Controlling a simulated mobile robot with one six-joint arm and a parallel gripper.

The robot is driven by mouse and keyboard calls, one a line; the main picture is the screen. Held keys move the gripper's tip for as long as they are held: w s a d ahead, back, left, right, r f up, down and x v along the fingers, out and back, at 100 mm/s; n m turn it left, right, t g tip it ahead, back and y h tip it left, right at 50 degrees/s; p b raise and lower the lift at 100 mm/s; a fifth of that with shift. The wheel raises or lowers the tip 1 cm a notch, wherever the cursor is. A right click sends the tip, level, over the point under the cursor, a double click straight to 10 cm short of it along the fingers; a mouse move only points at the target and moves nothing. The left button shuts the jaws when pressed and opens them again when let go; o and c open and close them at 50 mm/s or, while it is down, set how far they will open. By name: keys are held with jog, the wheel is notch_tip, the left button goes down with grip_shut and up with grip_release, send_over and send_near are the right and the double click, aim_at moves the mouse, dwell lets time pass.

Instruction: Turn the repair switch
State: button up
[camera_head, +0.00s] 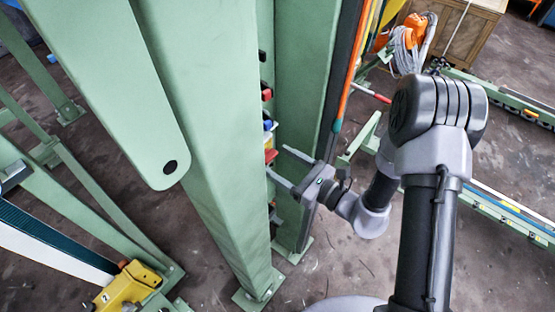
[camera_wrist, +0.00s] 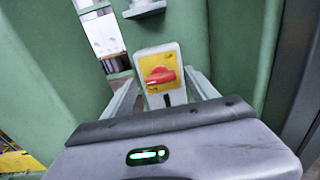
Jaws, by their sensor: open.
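The repair switch (camera_wrist: 160,76) is a red rotary knob on a yellow plate, on the front of a light grey box in the wrist view. In the head view the red and yellow switch (camera_head: 270,155) shows small at the side of a green post. My gripper (camera_head: 278,161) is open and level with it in the head view. In the wrist view my gripper's two fingers (camera_wrist: 162,90) reach forward to the left and right of the box, with the knob between them. I cannot tell whether a finger touches the box. Nothing is held.
Green steel posts (camera_head: 205,130) stand close around the switch. A red control (camera_head: 266,94) and a blue control (camera_head: 267,125) sit above it on the same side. Bare floor (camera_head: 345,262) shows below my gripper.

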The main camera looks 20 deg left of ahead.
jog(key=shift+w+a, duration=0.25)
jog(key=shift+a, duration=0.3)
jog(key=shift+c, duration=0.5)
jog(key=c, duration=1.3)
jog(key=shift+o, duration=0.2)
